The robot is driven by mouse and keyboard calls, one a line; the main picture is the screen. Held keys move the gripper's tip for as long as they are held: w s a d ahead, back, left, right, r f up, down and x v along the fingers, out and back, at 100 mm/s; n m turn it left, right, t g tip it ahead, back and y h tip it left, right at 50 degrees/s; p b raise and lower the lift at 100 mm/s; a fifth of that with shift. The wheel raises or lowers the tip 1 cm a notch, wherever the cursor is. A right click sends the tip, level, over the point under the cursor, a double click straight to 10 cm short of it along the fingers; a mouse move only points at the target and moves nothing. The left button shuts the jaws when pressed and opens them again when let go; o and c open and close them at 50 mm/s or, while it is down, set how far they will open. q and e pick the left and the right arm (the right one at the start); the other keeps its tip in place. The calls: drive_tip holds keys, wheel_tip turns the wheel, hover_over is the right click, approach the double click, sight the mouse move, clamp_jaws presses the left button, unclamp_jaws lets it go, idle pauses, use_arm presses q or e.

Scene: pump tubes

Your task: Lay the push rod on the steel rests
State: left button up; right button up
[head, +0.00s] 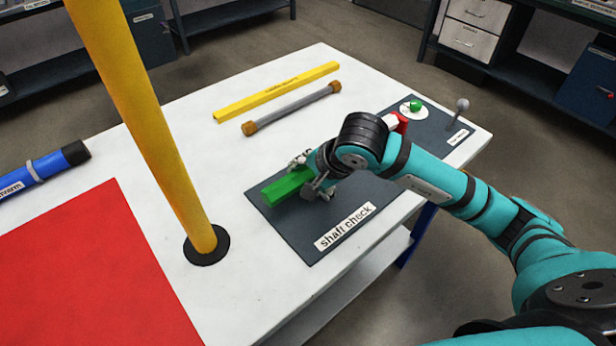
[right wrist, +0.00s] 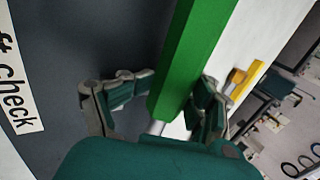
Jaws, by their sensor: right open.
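A green flat-sided bar (head: 287,187), which looks like the push rod, is over the dark "shaft check" mat (head: 290,232). It also shows in the right wrist view (right wrist: 188,65), running between my fingers. My right gripper (head: 308,178) is open around the bar, one finger on each side; the right wrist view shows it too (right wrist: 178,88). A short steel cylinder (right wrist: 155,127) shows at the bar's near end; I cannot tell if it is a rest or part of the rod. The steel rests are not clearly visible; my wrist hides that area. My left gripper is out of view.
A yellow bar (head: 277,92) and a grey rod with brown ends (head: 292,108) lie behind the mat. A thick yellow post (head: 150,130) stands at left beside a red mat (head: 85,275) and a blue tube (head: 40,170). A green button (head: 415,106) and grey knob (head: 462,104) are at right.

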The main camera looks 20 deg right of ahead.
drive_tip(key=shift+s+d, duration=0.1)
drive_tip(key=shift+s, duration=0.3)
drive_tip(key=v, duration=0.7)
drive_tip(key=shift+d+r, duration=0.1)
drive_tip(key=shift+r, duration=0.1)
drive_tip(key=shift+w+r, duration=0.15)
drive_tip(key=shift+w, duration=0.1)
drive_tip(key=shift+s+r, duration=0.1)
